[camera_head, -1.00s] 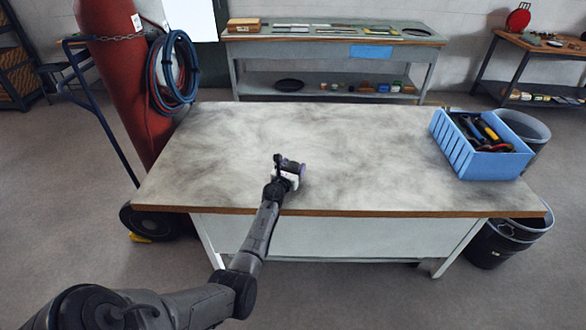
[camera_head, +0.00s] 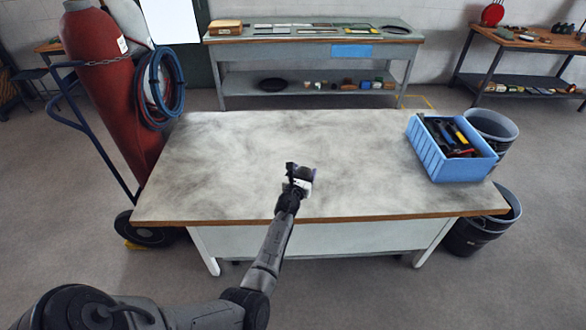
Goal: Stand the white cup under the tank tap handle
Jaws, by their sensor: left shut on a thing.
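My left gripper (camera_head: 298,180) is over the front middle of the worn white table (camera_head: 220,150). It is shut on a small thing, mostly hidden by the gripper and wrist. Pale and dark purplish patches show there, but I cannot tell if this is the white cup. I cannot tell whether the thing touches the table. No other white cup stands out. I see no tank tap handle; a tall red cylinder (camera_head: 105,85) stands at the left, its top cut off by the frame. My right gripper is not in view.
A blue crate of tools (camera_head: 428,155) sits at the table's right end. Dark bins (camera_head: 482,235) stand beside that end. A coiled hose (camera_head: 165,90) hangs by the red cylinder. A grey bench (camera_head: 225,60) stands behind. Most of the tabletop is clear.

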